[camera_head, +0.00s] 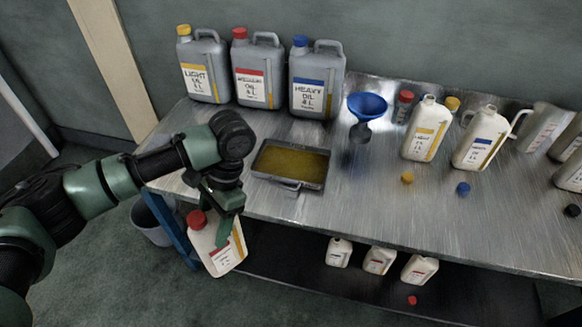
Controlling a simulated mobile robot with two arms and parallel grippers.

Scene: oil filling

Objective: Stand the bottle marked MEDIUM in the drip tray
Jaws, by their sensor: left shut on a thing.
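My left gripper (226,230) is shut on a white bottle (218,256) with a red cap and a yellow stripe. It holds the bottle, tilted, beyond the bench's front left edge, below the level of the top. The fingers hide part of the bottle, and its label is too small to read. The drip tray (267,177), a dark shallow tray with a yellowish floor, lies near the front left of the bench. It is up and to the right of the held bottle, with nothing standing in it. My right gripper is not in view.
Large grey LIGHT (204,68), MEDIUM (256,72) and HEAVY (317,83) cans stand behind the tray. A blue funnel (367,106), open white bottles (425,133) and loose caps (407,178) are to its right. Small bottles (380,261) stand on the lower shelf.

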